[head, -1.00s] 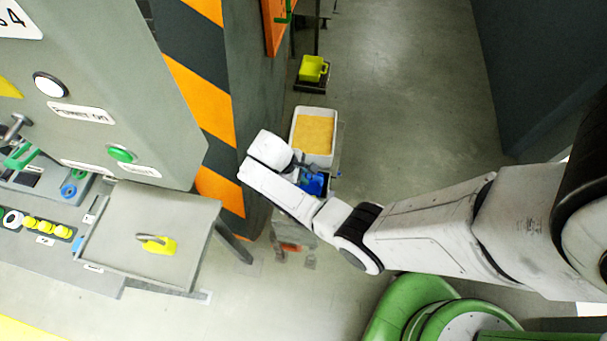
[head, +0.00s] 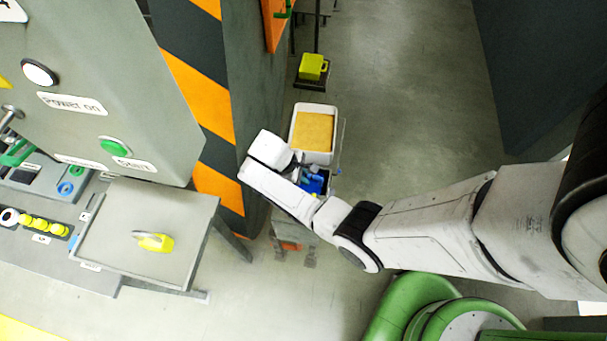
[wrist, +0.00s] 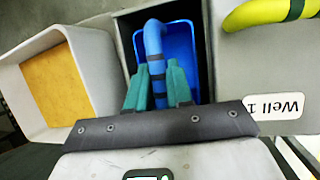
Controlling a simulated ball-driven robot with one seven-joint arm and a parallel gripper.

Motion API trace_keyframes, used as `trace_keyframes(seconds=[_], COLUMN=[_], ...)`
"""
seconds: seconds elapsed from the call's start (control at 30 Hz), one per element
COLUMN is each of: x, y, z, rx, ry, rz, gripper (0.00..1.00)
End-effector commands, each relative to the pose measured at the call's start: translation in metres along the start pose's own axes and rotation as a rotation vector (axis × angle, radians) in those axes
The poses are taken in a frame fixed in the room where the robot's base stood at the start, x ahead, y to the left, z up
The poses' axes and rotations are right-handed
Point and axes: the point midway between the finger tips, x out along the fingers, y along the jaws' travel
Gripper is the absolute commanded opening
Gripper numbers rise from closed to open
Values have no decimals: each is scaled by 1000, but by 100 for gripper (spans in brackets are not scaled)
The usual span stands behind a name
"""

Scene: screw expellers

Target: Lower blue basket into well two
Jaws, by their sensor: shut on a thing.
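The blue basket (wrist: 181,45) has an arched blue handle (wrist: 153,40) with dark bands. In the wrist view it sits within the walls of a dark grey well (wrist: 125,38); its depth there is hard to tell. My gripper (wrist: 157,75) has its green fingers shut on the handle, one on each side. In the head view the basket (head: 314,184) shows as a small blue patch beside my wrist, partly hidden by it. No label shows on this well; the compartment to its right bears a "Well 1" label (wrist: 273,106).
A white tub (wrist: 84,50) with an orange-yellow filling stands left of the well. A yellow handle (wrist: 265,13) arches over the well-one side. A yellow jug (head: 312,67) stands farther back. A striped pillar (head: 205,100) and control panel (head: 85,90) stand left of my arm.

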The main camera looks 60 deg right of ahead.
Motion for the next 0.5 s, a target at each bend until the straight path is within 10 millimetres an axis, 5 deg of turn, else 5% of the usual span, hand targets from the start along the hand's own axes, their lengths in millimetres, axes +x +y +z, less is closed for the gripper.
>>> trace_keyframes(seconds=[0.07, 0.1, 0.37, 0.5], x=[0, 0, 0, 0], y=[0, 0, 0, 0], z=[0, 0, 0, 0], rx=[0, 0, 0, 0], ry=[0, 0, 0, 0], rz=[0, 0, 0, 0], gripper=[0, 24, 49, 50])
